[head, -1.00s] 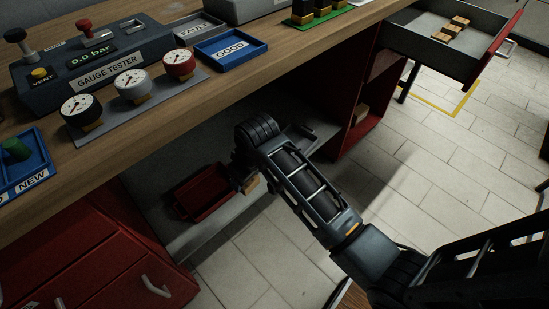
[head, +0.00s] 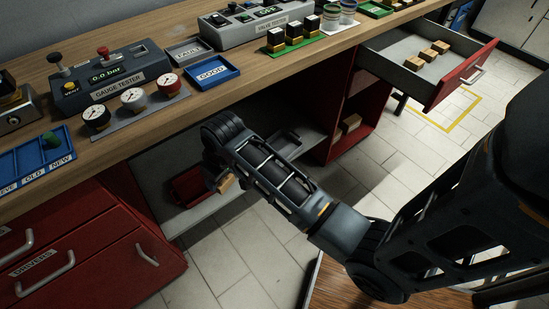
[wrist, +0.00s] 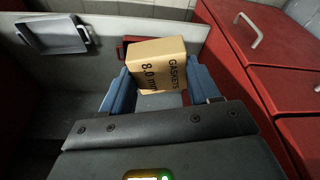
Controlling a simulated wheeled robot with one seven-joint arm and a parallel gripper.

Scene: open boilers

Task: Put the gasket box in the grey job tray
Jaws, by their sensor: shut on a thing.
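The gasket box (wrist: 155,65) is a tan carton marked "GASKETS 8.0 mm". In the wrist view my gripper (wrist: 161,90) is shut on it, with a blue finger on each side. In the head view a small tan part of the box (head: 226,183) shows at my gripper (head: 220,178), under the bench. The grey job tray (wrist: 52,35) appears empty at the upper left of the wrist view, apart from the box. In the head view the tray (head: 287,145) is partly hidden behind my arm.
A red tray (head: 186,188) sits on the lower shelf, partly behind the gripper. Red drawers (head: 90,245) stand left of the bay, and a red shelf unit (head: 352,140) right of it. An open drawer (head: 425,65) holds wooden blocks. The bench top (head: 215,95) overhangs the shelf.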

